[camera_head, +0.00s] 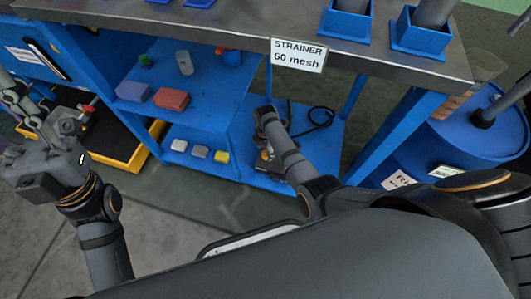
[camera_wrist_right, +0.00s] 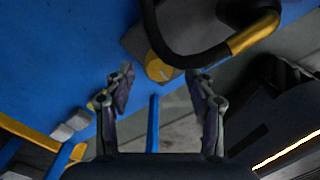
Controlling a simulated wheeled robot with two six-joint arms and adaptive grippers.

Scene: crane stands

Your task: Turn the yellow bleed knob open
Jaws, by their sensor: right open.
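The yellow knob (camera_wrist_right: 158,68) shows in the right wrist view as a round yellow face on a dark grey body. My right gripper (camera_wrist_right: 163,82) is open, with one finger on each side of the knob's line in that view. The knob appears just beyond the fingertips, and I cannot tell whether they touch it. In the head view my right gripper (camera_head: 264,150) is low by the lower blue shelf, and my arm hides most of the knob's surroundings.
A black handle (camera_wrist_right: 205,58) with a yellow end arches close over the knob. Several small blocks (camera_head: 200,151) lie on the lower shelf (camera_head: 240,165) left of my right arm. A black hose (camera_head: 320,117) lies behind. A blue drum (camera_head: 455,140) stands right.

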